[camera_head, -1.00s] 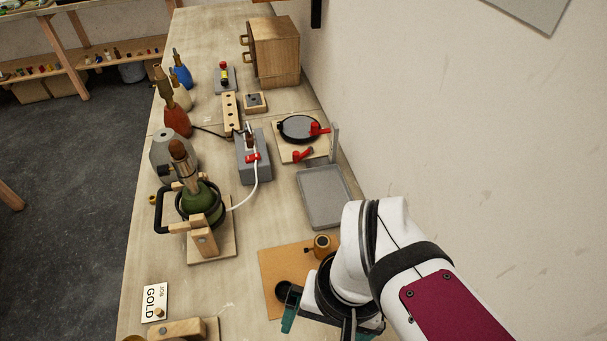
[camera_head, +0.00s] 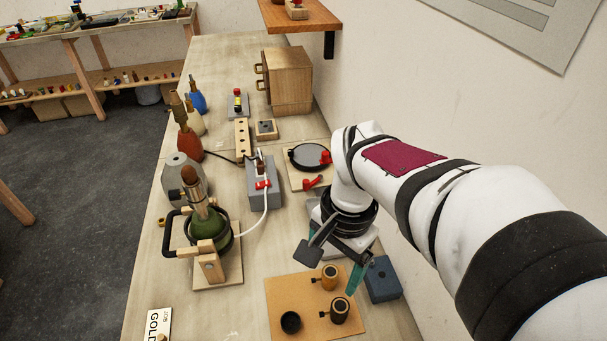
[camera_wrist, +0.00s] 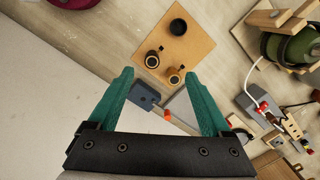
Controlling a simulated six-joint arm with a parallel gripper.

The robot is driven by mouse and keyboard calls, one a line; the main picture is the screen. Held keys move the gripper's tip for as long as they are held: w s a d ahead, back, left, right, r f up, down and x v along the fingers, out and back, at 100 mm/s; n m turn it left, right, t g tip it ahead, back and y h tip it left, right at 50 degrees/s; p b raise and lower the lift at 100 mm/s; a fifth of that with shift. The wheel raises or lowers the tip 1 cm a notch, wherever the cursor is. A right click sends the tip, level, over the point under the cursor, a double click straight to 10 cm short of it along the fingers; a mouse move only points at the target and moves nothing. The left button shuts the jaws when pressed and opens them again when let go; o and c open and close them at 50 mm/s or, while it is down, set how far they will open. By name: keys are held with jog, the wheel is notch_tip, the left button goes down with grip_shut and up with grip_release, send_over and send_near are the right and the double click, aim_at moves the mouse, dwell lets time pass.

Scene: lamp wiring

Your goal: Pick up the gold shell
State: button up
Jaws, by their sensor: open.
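The shells appear beyond the fingertips, untouched.
A black cup (camera_head: 290,322) sits on the board. A blue-grey block (camera_head: 382,280) stands to the right. A green lamp (camera_head: 208,222) in a wooden cradle stands left, with a white cable to a grey box (camera_head: 262,190). A card reading GOLD (camera_head: 158,325) lies front left.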

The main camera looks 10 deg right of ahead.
aim_at(331, 272)
jog(key=w+d+f+m, duration=0.4)
jog(key=w, duration=0.6)
jog(key=shift+h, duration=0.4)
jog(key=f, duration=1.5)
jog(key=shift+s+a+f, duration=0.35)
jog(key=shift+s, duration=0.05)
grip_shut()
